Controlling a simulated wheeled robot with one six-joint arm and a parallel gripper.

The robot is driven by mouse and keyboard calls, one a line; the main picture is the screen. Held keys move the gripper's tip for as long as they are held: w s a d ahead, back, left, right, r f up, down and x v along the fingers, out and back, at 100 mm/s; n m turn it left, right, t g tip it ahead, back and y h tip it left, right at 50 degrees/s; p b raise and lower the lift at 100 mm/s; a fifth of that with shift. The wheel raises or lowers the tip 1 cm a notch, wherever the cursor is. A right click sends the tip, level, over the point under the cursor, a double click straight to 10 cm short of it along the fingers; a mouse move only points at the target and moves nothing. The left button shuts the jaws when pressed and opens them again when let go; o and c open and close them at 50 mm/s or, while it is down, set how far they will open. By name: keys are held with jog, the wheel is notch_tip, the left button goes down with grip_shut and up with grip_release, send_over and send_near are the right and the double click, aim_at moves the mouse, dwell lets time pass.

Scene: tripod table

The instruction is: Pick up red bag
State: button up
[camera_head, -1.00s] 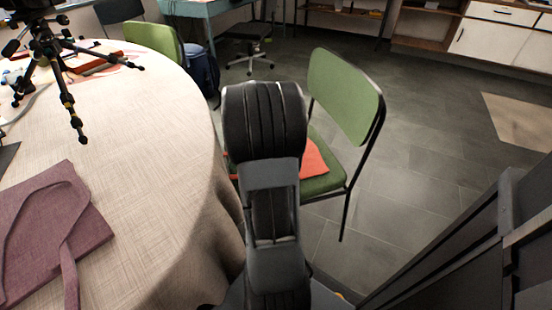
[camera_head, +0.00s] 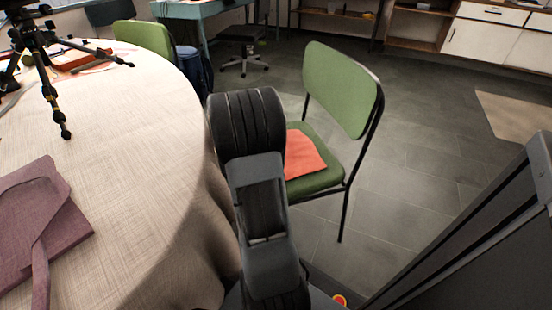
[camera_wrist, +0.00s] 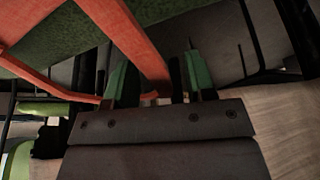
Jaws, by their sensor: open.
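The red bag (camera_head: 304,155) lies flat on the seat of the green chair (camera_head: 318,180); its left part is hidden behind my arm in the head view. In the wrist view its orange-red straps (camera_wrist: 125,35) hang across the upper left, close to my gripper (camera_wrist: 158,80). The gripper's fingers are open, with a strap passing between or just behind them; I cannot tell which. The gripper is hidden behind my arm in the head view.
The round table (camera_head: 140,130) with a beige cloth is left of my arm. It bears a purple bag (camera_head: 60,215) and a black tripod (camera_head: 50,75). Another green chair (camera_head: 145,35) and a blue backpack (camera_head: 195,70) stand behind. Grey floor is free at right.

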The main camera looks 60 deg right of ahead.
jog(key=shift+f, duration=0.1)
jog(key=shift+c, duration=0.3)
grip_shut()
jog(key=shift+r+p, duration=0.4)
jog(key=shift+r, duration=0.25)
notch_tip(320, 180, up, 6)
jog(key=p, duration=0.3)
jog(key=shift+r, duration=0.2)
jog(key=s+d+p, duration=0.1)
jog(key=s+d, duration=0.3)
jog(key=s+d+p, duration=0.1)
jog(key=s+d, duration=0.3)
jog(key=s, duration=0.1)
jog(key=s+d+p, duration=0.1)
jog(key=s+d, duration=0.2)
jog(key=s, duration=0.1)
jog(key=shift+s+d+f, duration=0.3)
jog(key=shift+d, duration=0.1)
